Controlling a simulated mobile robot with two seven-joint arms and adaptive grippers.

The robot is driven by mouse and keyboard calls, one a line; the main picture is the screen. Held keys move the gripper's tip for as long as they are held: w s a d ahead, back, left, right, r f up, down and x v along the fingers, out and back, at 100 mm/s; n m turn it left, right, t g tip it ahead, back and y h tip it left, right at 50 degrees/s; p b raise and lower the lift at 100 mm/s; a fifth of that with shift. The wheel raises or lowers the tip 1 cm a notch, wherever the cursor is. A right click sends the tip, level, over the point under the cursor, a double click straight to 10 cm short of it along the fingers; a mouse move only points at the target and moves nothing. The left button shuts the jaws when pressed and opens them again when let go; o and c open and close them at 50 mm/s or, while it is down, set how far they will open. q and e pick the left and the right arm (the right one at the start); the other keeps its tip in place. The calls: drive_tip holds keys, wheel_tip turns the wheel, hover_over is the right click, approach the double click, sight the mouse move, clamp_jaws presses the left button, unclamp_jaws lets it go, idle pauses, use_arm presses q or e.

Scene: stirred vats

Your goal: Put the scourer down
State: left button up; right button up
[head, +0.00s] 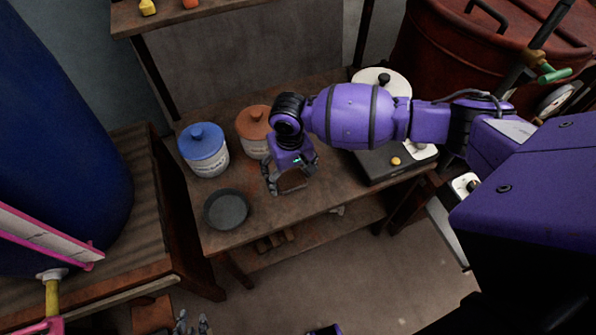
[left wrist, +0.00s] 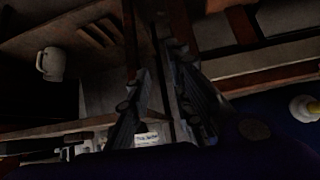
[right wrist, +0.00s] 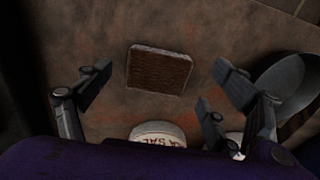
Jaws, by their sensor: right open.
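The scourer (right wrist: 158,70), a brown square pad with a pale edge, lies flat on the worktable (head: 325,200). In the head view it shows partly (head: 292,181) beneath my right gripper (head: 290,180). My right gripper also shows in its wrist view (right wrist: 160,88); its fingers are wide apart on either side of the scourer, not touching it. My left gripper (head: 190,324) is low at the bottom edge of the head view, away from the table. In the left wrist view its fingers (left wrist: 160,75) stand apart with nothing between them.
A blue-lidded jar (head: 204,150), an orange-lidded jar (head: 254,125) and a dark round dish (head: 227,209) stand left of the scourer. A black scale-like device (head: 385,168) is at right. A large blue vat (head: 50,130) stands at left. The table front is clear.

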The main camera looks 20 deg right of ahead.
sight(291, 180)
wheel_tip(291, 180, up, 10)
drive_tip(key=p, duration=0.1)
drive_tip(key=shift+w+f, duration=0.1)
drive_tip(key=shift+f, duration=0.05)
idle(0.5)
